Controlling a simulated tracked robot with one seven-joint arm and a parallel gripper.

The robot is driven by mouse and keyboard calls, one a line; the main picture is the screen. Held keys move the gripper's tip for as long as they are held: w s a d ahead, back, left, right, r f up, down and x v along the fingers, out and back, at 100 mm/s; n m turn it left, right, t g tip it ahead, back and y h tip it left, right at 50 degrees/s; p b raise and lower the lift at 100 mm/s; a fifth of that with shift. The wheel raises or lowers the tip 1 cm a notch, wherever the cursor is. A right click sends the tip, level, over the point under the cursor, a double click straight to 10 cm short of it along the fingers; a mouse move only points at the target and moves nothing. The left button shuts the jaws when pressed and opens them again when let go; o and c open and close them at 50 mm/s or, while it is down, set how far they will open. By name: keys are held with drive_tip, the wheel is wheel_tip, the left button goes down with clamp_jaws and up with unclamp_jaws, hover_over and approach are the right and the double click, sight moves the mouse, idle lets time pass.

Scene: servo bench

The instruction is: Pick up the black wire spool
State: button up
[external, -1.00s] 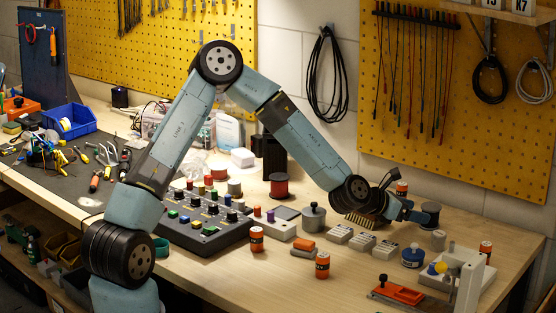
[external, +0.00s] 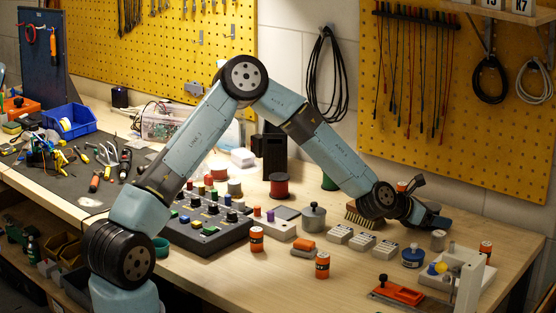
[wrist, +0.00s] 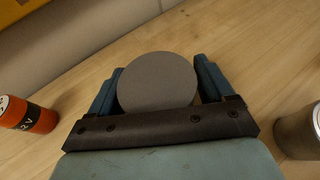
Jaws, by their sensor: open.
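The black wire spool (wrist: 157,82) shows in the wrist view as a round, dark grey-brown disc seen from above. My gripper (wrist: 158,66) has its two blue fingers open, one on each side of the disc. The gaps beside the disc look narrow, and I cannot tell whether either finger touches it. In the external view my gripper (external: 432,218) is low over the right part of the bench, at the spool's place. The arm and fingers hide most or all of the spool there.
A brush (external: 360,217) lies by my wrist. A blue-topped pot (external: 412,257) and a white stand (external: 470,282) are nearer the front.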

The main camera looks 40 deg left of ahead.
drive_tip(key=shift+c, duration=0.2)
drive_tip(key=c, duration=1.1)
